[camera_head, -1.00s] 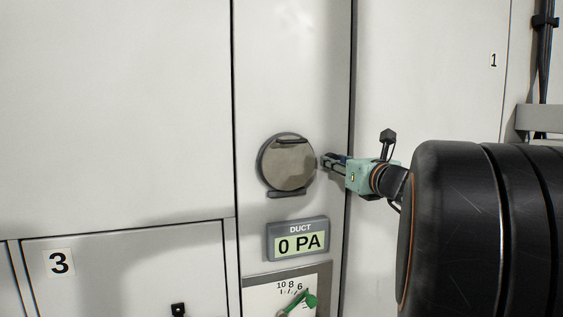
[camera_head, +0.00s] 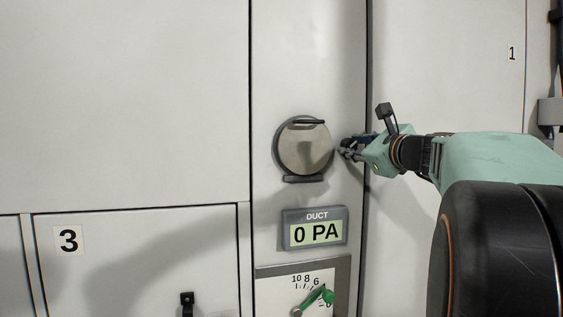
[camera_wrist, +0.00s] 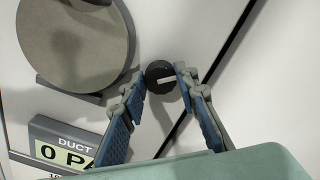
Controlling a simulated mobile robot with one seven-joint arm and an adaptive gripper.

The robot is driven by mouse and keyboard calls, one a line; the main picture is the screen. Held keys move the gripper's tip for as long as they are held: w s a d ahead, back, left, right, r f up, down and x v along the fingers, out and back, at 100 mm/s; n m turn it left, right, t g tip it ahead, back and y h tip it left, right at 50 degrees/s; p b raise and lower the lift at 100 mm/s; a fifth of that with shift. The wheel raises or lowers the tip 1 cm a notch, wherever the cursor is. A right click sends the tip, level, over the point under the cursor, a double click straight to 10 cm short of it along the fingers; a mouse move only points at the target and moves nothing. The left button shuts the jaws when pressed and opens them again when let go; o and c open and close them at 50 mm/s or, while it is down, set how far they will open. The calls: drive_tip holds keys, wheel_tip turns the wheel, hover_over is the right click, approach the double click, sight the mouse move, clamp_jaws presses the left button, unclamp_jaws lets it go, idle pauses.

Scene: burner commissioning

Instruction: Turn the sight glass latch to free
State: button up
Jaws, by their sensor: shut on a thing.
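The sight glass (camera_head: 305,148) is a round grey-beige disc with a dark rim on the narrow middle panel. It also shows at the upper left of the wrist view (camera_wrist: 75,45). The latch is a small round black knob (camera_wrist: 159,74) with a pale bar mark, just right of the glass. My gripper (camera_head: 345,148) reaches in from the right, beside the glass. In the wrist view its two blue-padded fingers (camera_wrist: 160,84) stand on either side of the knob and are shut on it. In the head view the fingers hide the knob.
The DUCT display (camera_head: 314,229) reading 0 PA sits below the glass. Under it is a dial plate with a green pointer (camera_head: 315,299). Door 3 (camera_head: 140,262) with a black latch (camera_head: 187,303) is at lower left. Panel 1 (camera_head: 440,60) is on the right.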

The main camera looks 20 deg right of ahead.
drive_tip(key=n+b, duration=0.5)
drive_tip(key=shift+f+n+b, duration=0.2)
drive_tip(key=shift+n+b, duration=0.1)
drive_tip(key=shift+r+n+b, duration=0.15)
drive_tip(key=shift+n+b, duration=1.6)
drive_tip(key=shift+n, duration=0.55)
drive_tip(key=o, duration=1.1)
drive_tip(key=shift+o, duration=0.2)
drive_tip(key=shift+r, duration=0.1)
